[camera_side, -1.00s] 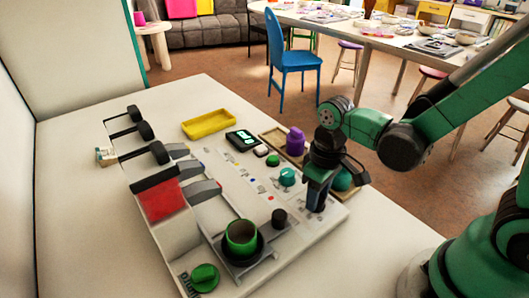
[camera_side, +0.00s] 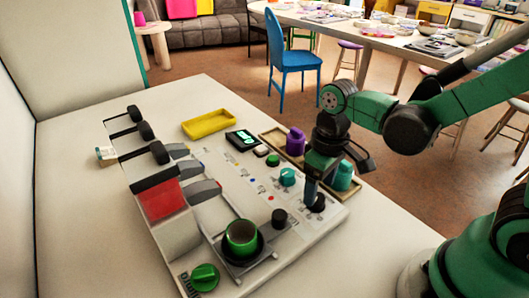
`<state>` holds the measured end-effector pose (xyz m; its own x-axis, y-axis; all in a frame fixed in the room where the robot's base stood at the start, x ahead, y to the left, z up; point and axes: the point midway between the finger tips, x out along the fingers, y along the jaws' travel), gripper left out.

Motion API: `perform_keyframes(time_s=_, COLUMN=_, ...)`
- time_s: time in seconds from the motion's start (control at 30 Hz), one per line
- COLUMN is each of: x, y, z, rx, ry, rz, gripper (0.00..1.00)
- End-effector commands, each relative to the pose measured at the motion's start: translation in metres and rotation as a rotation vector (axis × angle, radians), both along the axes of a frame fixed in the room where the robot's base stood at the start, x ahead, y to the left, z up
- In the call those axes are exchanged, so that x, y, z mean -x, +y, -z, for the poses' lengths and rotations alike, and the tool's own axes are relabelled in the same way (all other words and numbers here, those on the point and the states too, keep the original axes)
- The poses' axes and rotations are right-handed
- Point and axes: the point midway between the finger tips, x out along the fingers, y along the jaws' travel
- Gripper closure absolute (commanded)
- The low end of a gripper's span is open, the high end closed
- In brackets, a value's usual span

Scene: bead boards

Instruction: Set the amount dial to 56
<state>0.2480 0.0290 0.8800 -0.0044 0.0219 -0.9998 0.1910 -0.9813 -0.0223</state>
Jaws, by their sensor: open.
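My gripper (camera_side: 313,193) points down at the right end of the white board, with its fingers at a black knob (camera_side: 318,205). The fingers partly hide this knob, and I cannot tell whether they touch it. The jaws are open. No readable label shows which knob is the amount dial. Another black knob (camera_side: 279,217) stands to the left, and a teal knob (camera_side: 287,177) and a small green knob (camera_side: 273,160) stand farther back. A black display (camera_side: 243,140) shows lit green digits too small to read.
A purple container (camera_side: 295,141) and a teal one (camera_side: 342,175) stand in a tray behind my gripper. A yellow tray (camera_side: 209,123) lies farther back. The table's front right is clear.

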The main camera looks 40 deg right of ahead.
Motion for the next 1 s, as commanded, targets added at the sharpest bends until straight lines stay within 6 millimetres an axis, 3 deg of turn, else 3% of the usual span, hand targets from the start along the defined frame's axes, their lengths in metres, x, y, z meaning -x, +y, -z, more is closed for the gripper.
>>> perform_keyframes(time_s=0.3, x=0.000, y=-0.001, z=-0.029, rx=0.000, ry=0.000, rz=0.000, gripper=0.30)
perform_keyframes(time_s=0.73, x=0.000, y=-0.001, z=-0.033, rx=0.000, ry=-0.011, rz=0.004, gripper=0.30)
perform_keyframes(time_s=1.0, x=-0.004, y=-0.015, z=-0.058, rx=-0.017, ry=-0.293, rz=0.098, gripper=0.30)
